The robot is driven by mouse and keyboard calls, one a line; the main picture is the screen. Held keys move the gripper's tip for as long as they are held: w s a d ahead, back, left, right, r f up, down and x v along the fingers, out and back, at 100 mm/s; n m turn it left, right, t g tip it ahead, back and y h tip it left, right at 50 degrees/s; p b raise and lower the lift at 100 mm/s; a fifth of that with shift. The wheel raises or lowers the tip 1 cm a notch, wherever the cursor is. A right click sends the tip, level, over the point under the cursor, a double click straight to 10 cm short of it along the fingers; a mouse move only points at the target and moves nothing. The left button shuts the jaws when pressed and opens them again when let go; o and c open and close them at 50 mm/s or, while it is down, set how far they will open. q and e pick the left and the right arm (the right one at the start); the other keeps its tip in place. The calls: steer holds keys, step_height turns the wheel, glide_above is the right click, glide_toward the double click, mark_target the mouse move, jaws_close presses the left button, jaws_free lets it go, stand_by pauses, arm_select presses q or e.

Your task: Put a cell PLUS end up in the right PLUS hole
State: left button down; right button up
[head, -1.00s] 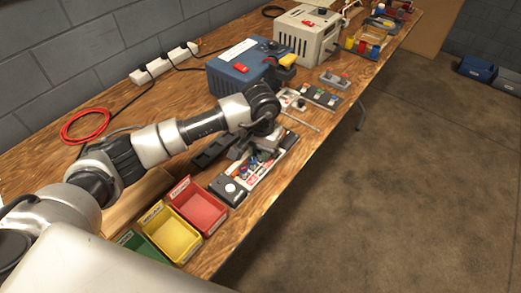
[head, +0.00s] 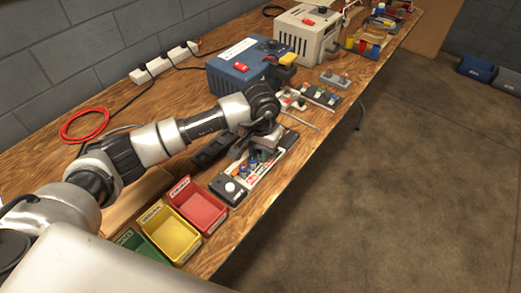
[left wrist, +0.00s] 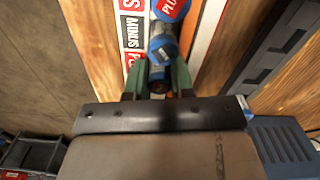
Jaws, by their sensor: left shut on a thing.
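The charger pit (head: 232,189) is a long, low dark unit at the bench's front edge, with a red and white label strip. Its MINUS label (left wrist: 132,36) and part of a PLUS label show in the left wrist view. My left gripper (left wrist: 158,74) is over it, pointing down, shut on a blue cell (left wrist: 158,86) between its green fingers. Another blue cell (left wrist: 163,46) stands just beyond the fingers. A cell with a red PLUS top (left wrist: 171,8) is at the top edge. The gripper (head: 250,150) partly hides the holes in the head view. The held cell's upward end is unclear.
Red (head: 199,205), yellow (head: 172,234) and green bins stand left of the charger. A blue power unit (head: 240,68) and a beige one (head: 305,35) stand behind. A thin rod (head: 300,122) and small switch boxes lie to the right. The bench edge is close in front.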

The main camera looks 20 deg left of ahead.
arm_select(q)
steer(key=shift+f, duration=0.1)
stand_by(0.3)
steer(key=c, duration=0.9)
jaws_free()
steer(key=shift+r+p, duration=1.3)
steer(key=shift+r, duration=2.25)
steer(key=shift+s+f, duration=0.1)
